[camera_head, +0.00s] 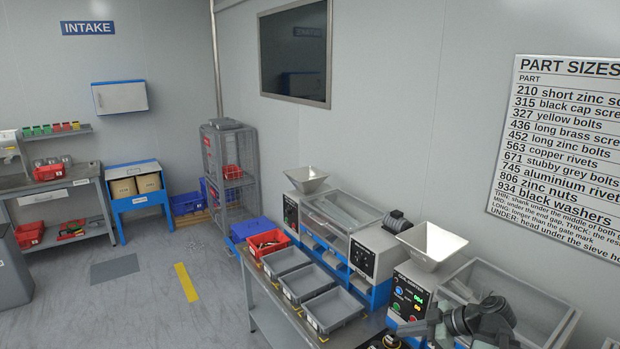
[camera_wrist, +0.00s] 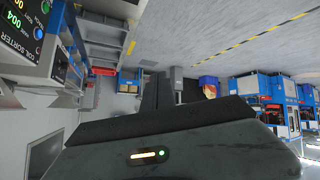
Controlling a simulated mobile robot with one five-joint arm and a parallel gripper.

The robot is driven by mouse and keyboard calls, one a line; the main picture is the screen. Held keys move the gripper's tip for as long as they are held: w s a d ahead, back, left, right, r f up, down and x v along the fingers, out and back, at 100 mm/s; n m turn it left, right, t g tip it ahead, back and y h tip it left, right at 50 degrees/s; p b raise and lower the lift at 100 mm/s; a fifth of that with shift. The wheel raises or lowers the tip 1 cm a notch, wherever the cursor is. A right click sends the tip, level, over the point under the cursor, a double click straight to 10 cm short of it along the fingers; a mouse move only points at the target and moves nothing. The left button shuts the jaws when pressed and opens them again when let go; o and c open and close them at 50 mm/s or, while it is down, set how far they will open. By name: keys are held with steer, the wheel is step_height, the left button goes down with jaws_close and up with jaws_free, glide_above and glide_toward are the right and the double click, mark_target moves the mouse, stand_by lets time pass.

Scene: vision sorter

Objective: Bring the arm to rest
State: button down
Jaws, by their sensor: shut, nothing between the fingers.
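My gripper (camera_wrist: 163,84) shows in the wrist view as a dark shape rising from a wide grey body with a small lit strip. Its fingers are together and nothing is held. It is in the air, with the room's floor and machines behind it. In the head view, dark grey rounded links of my arm (camera_head: 482,316) show at the bottom right, in front of the nearer sorter machine (camera_head: 411,292).
A bench carries a red tray (camera_head: 268,243) and grey trays (camera_head: 333,309) beside the sorters. A white hopper (camera_head: 432,243) stands close to my arm. A wire cage (camera_head: 229,180) stands behind. Floor (camera_head: 150,300) at left is mostly clear. The wrist view shows blue machines (camera_wrist: 262,88) at right.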

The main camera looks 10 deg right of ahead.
steer(key=w+a+f+m+g+h+b, duration=0.15)
steer(key=a+f+g, duration=0.3)
steer(key=a, duration=0.95)
steer(key=s+a+f+m+g+h, duration=0.1)
steer(key=a+f+g+h, duration=0.35)
steer(key=a, duration=0.95)
steer(key=d+f+m+t+h, duration=0.1)
steer(key=d+f+m, duration=0.1)
steer(key=d+m, duration=0.3)
steer(key=shift+w+d+m+t, duration=0.15)
steer(key=shift+d+m+t, duration=0.2)
steer(key=shift+m, duration=2)
steer(key=shift+f, duration=0.1)
